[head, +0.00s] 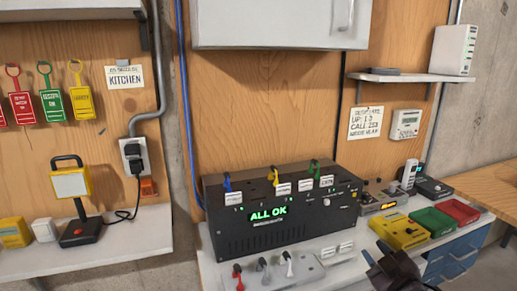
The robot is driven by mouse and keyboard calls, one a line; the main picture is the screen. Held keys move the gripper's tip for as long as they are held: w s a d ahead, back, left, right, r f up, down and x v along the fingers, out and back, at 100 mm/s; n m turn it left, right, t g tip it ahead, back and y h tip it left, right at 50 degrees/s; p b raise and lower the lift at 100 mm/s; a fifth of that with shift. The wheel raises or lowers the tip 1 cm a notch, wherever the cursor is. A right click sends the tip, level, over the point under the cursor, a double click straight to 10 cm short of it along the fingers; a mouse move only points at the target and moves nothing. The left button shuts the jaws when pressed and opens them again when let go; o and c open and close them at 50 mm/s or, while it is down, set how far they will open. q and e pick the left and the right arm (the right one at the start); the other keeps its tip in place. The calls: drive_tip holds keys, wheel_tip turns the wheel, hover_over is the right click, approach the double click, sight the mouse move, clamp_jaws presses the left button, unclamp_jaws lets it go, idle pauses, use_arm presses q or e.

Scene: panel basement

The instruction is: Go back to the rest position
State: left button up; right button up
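A black panel box (280,214) stands on the bench in the middle of the head view. Its green display (269,214) reads "ALL OK". Several coloured levers with white labels stand along its top edge. My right gripper (384,256) shows as a dark shape at the bottom right, in front of the bench edge. Its fingers are small and dark, so I cannot tell whether it is open or shut. It appears apart from the panel. My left gripper is not in the head view.
A plate with toggle levers (264,272) lies before the box. A yellow device (399,231), a green tray (433,221) and a red tray (459,211) sit at right. A work lamp (70,186) stands on the left bench. A wall cabinet (280,25) hangs above.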

drive_tip(key=s+f+m+g+h, duration=0.3)
drive_tip(key=s+f+m+g, duration=0.3)
drive_tip(key=s+f, duration=1.8)
drive_tip(key=shift+s+f+m, duration=0.2)
drive_tip(key=shift+s+m, duration=0.35)
drive_tip(key=shift+m, duration=0.05)
